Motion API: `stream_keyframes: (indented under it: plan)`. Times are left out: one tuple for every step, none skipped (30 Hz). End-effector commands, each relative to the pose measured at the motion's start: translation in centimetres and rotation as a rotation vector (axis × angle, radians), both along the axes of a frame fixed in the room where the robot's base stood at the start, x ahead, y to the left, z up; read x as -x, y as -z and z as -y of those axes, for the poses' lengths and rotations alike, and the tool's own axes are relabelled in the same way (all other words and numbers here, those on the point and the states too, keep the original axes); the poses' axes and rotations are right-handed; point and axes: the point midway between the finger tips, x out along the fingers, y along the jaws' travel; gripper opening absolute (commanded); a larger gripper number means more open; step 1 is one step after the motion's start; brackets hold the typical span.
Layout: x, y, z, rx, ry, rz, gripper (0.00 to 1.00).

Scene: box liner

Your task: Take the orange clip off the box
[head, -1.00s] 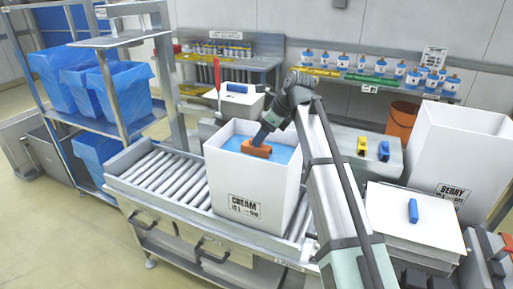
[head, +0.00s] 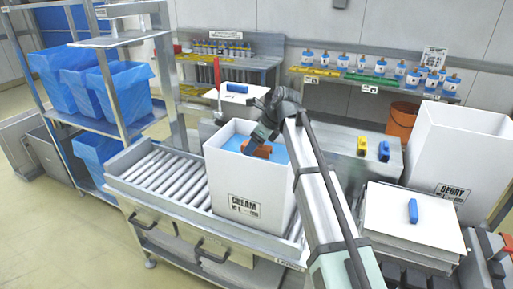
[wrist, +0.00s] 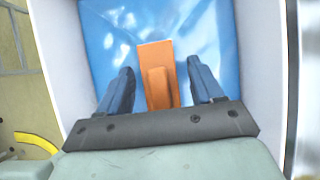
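The white box marked CREAM (head: 228,186) stands on the roller conveyor, lined with blue film (head: 282,156). The orange clip (head: 262,151) shows inside the box opening against the blue film, partly hidden by my gripper in the head view. In the wrist view the orange clip (wrist: 156,60) is between my two fingers, with blue film visible on both sides of it. My gripper (wrist: 160,65) is open, its fingers apart and not visibly touching the clip. In the head view my gripper (head: 254,140) is over the box opening.
Box walls (wrist: 257,60) stand close on both sides of my gripper. A yellow clip (head: 362,145) and a blue clip (head: 384,151) are on the bench to the right. Another blue clip (head: 413,210) lies on a white stack. A tall white box (head: 457,140) stands at right.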

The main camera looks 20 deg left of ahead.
Motion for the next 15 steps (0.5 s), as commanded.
stream_keyframes:
  plan:
    - [0.0,-0.01,0.0,0.0,0.0,0.0,0.6]
    - [0.0,-0.01,0.0,0.0,0.0,0.0,0.58]
    - [0.0,-0.02,0.01,0.0,0.0,0.0,0.54]
    - [0.0,-0.02,0.01,0.0,0.0,0.0,0.51]
    - [0.0,-0.02,0.01,0.0,0.0,0.0,0.48]
    - [0.01,-0.02,0.01,0.0,0.0,0.0,0.44]
    - [0.01,-0.02,0.01,0.0,0.0,0.0,0.41]
    - [0.01,-0.02,0.01,0.0,0.0,0.0,0.38]
    - [0.01,-0.02,0.01,0.0,0.0,0.0,0.35]
    - [0.01,-0.03,0.01,0.0,0.0,0.0,0.32]
    - [0.01,-0.03,0.01,0.0,0.0,0.0,0.29]
    - [0.0,-0.03,0.01,0.0,0.0,0.0,0.25]
    - [0.01,-0.03,0.01,0.0,0.0,0.0,0.22]
    - [0.01,-0.03,0.01,0.0,0.0,0.0,0.19]
    - [0.01,-0.03,0.01,0.0,0.0,0.0,0.15]
